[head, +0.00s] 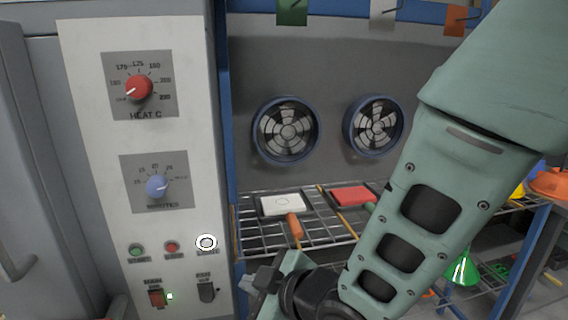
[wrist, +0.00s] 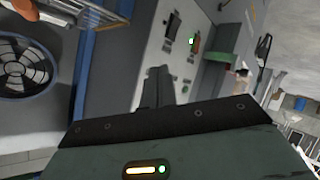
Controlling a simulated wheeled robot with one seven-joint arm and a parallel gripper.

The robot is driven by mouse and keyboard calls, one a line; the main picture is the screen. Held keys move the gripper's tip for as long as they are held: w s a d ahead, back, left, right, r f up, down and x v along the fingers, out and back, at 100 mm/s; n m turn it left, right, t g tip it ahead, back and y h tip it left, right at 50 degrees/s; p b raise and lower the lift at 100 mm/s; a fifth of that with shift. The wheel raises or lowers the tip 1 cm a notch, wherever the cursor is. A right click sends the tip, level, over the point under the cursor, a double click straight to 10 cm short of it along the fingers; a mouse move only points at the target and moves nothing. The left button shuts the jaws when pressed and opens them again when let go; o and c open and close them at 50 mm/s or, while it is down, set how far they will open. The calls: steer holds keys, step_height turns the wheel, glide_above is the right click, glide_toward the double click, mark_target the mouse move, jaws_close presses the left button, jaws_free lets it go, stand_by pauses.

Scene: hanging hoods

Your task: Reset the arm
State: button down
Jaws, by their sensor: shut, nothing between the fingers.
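My arm reaches in from the upper right in the head view. My gripper (head: 262,280) is shut and empty, low and just right of the control panel (head: 100,180), near its black switch (head: 207,290). In the wrist view the fingers of my gripper (wrist: 157,88) are together, with nothing between them, and the tilted panel (wrist: 185,42) is beyond them. Whether the fingers touch the panel cannot be told.
Two fans (head: 287,130) are behind.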

steer(key=s+d+r+m+g+h, duration=0.3)
steer(key=s+d+m+g+h, duration=0.5)
steer(key=s+d, duration=0.8)
steer(key=d, duration=0.4)
steer(key=shift+s+h, duration=0.2)
steer(key=shift+h, duration=0.2)
